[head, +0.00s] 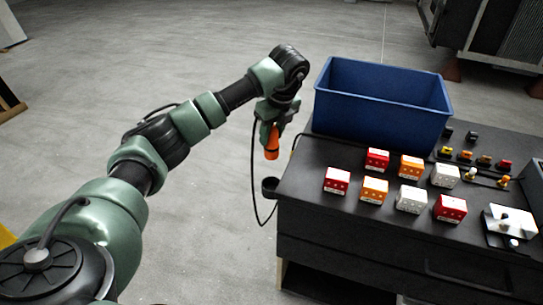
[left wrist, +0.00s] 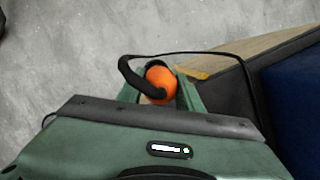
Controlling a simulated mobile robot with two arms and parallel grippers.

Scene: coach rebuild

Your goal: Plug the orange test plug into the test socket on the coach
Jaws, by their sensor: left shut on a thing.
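The orange test plug (head: 271,147) hangs nose-down from my left gripper (head: 274,122), just left of the dark workbench and above its top. The gripper is shut on the plug. In the left wrist view the plug's orange end (left wrist: 160,84) sits between the two green fingers (left wrist: 163,92). A black cable runs from the plug; in the head view it loops down beside the bench. I cannot make out the test socket or identify the coach in these views. My right gripper is not in view.
The dark workbench (head: 310,200) carries a blue bin (head: 380,118), several red, orange and white boxes (head: 374,190) and small fittings. A black cup-like holder (head: 270,187) sticks out from its left edge. A large dark structure (head: 495,35) stands at the top right. Grey floor is open behind.

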